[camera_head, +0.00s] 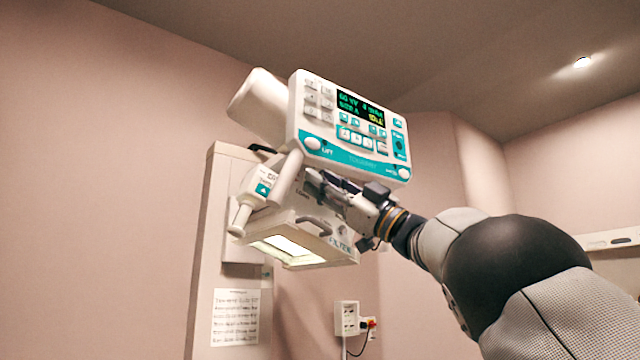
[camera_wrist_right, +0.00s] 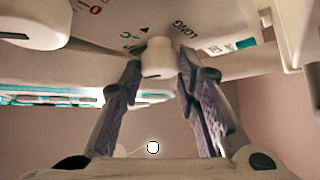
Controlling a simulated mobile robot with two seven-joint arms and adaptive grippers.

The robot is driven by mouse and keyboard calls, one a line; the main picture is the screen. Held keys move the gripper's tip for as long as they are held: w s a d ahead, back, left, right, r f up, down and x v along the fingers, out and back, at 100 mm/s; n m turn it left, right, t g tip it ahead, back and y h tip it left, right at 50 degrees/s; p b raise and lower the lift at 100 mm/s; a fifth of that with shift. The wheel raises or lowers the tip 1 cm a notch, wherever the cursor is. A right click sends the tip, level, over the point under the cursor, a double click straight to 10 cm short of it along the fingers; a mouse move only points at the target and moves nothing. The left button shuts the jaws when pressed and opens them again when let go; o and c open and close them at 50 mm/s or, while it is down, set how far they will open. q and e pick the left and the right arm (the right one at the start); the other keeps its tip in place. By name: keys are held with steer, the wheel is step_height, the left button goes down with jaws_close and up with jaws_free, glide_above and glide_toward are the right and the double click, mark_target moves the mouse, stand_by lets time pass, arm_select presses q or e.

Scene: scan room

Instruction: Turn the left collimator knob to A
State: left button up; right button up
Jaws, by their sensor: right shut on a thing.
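The collimator (camera_head: 300,238) hangs under the tilted control panel (camera_head: 349,128), with its lit window facing down. My right gripper (camera_head: 318,184) reaches it from the right, under the panel. In the right wrist view, a small white round knob (camera_wrist_right: 158,58) sits between the two fingertips of my right gripper (camera_wrist_right: 159,72), which is shut on it. Dark letters and a small black pointer mark show beside the knob, with "LONG" to its right. The letter that the knob points at cannot be made out. In the head view the knob is hidden. My left gripper is not in view.
A larger white rounded part (camera_wrist_right: 35,22) is close at the upper left of the wrist view. A handle (camera_head: 315,225) sticks out from the collimator. A white column (camera_head: 222,240) with a printed notice (camera_head: 235,317) stands behind. A wall box (camera_head: 347,318) is below.

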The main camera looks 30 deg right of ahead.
steer(key=shift+d+n+g+y, duration=0.1)
steer(key=shift+n+g+y, duration=0.4)
steer(key=shift+n, duration=0.6)
steer(key=shift+n+g, duration=0.3)
steer(key=o, duration=0.8)
steer(key=shift+w, duration=0.1)
steer(key=shift+o, duration=0.4)
steer(key=shift+w, duration=0.15)
steer(key=v, duration=1.2)
